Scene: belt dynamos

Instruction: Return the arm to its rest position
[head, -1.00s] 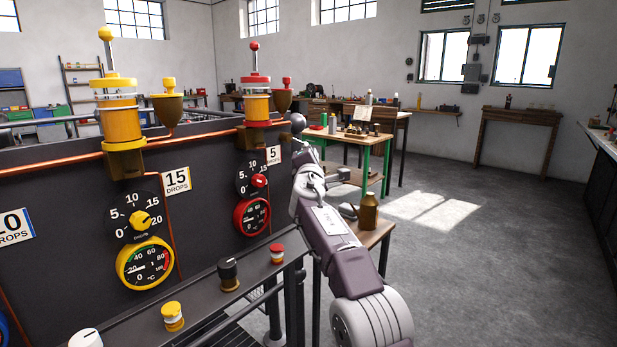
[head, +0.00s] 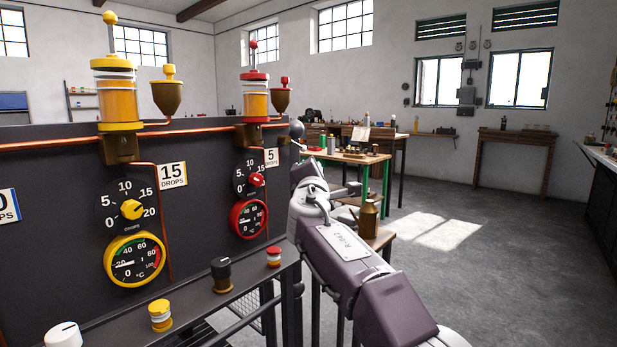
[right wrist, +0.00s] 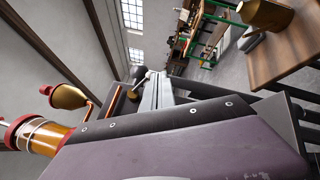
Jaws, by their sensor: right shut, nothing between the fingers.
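My right arm (head: 345,245) reaches in from the lower right in the head view, beside the right end of the dark panel. My right gripper (right wrist: 158,88) shows in the right wrist view as two pale fingers close together, shut and empty. In the head view its fingers are largely hidden behind the arm's far end. My left arm and left gripper are not in view.
The dark panel (head: 60,225) carries a yellow lubricator (head: 118,105), a red lubricator (head: 255,100) and dials. A sloped ledge with knobs (head: 190,310) runs below. The floor (head: 500,270) is clear at right.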

